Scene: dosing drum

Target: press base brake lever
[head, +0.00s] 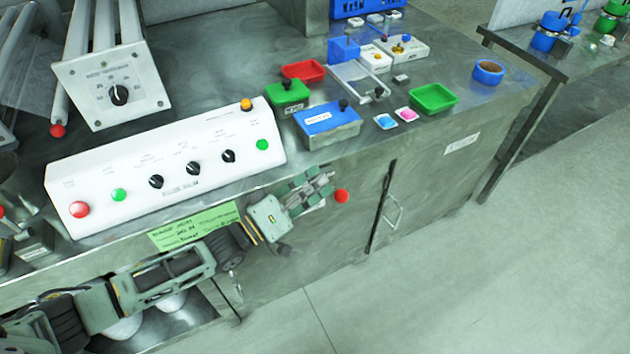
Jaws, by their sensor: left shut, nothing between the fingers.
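A red ball knob (341,196) stands out at the front face of the steel bench, below the top edge. It looks like the end of the brake lever, but the rest of the lever is hidden and a pale label beside it is partly covered and unreadable. My left gripper (322,184) reaches in from the left along the bench front. It is shut and empty, with its fingertips just left of and slightly above the red knob. I cannot tell whether they touch it. My right gripper is not in view.
A white control panel (170,170) with knobs and buttons stands on the bench top behind my left arm. A green label (195,227) hangs on the front edge. The floor (470,260) at right is clear.

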